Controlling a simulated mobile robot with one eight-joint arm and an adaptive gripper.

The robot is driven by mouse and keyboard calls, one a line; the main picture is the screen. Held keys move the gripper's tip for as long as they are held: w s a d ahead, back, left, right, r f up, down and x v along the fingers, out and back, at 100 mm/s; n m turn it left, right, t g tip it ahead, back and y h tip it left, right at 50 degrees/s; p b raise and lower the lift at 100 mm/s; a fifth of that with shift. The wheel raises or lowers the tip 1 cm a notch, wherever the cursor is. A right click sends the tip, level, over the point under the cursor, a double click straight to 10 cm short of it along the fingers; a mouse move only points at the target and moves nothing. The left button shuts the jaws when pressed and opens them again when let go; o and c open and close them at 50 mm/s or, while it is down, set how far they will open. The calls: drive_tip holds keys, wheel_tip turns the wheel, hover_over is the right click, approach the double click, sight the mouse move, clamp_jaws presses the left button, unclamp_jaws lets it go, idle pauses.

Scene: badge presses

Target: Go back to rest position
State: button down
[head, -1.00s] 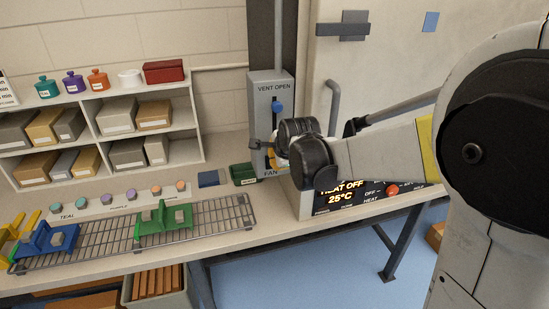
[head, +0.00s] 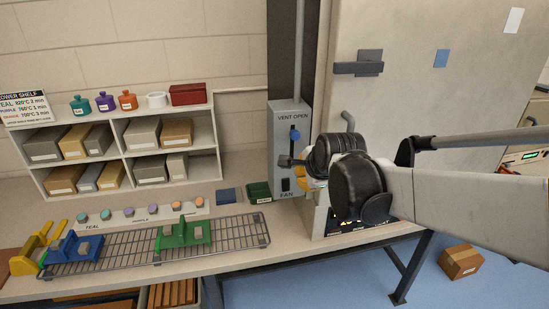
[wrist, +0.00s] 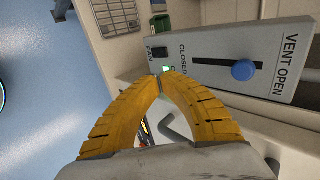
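My gripper (wrist: 160,78) has two yellow fingers whose tips meet in the wrist view, with nothing visible between them. The tips are close to the lower end of the grey vent and fan control box (wrist: 235,60), by a small green light; I cannot tell if they touch it. The box's blue slider knob (wrist: 243,70) sits toward the VENT OPEN end. In the head view the box (head: 289,140) stands on the bench, with the dark fan switch (head: 286,184) low on its front. My black wrist joints hide most of the gripper there.
A wire rack (head: 130,245) with a green press (head: 184,233) and a blue press (head: 75,248) lies on the bench. Shelves (head: 120,148) stand behind. A large grey cabinet (head: 400,100) is behind my arm. A cardboard box (head: 460,261) lies on the blue floor.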

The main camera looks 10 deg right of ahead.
drive_tip(key=s+a+f+n+g+b, duration=0.1)
drive_tip(key=s+f+n, duration=0.2)
drive_tip(key=s+n, duration=0.6)
drive_tip(key=s+a+f+n+g+b, duration=0.1)
drive_tip(key=s+f+n+b, duration=0.1)
drive_tip(key=s+n, duration=0.7)
drive_tip(key=s+f, duration=0.1)
drive_tip(key=s, duration=0.4)
drive_tip(key=shift+s+a+f, duration=0.2)
drive_tip(key=shift+a, duration=0.05)
drive_tip(key=shift+r, duration=0.1)
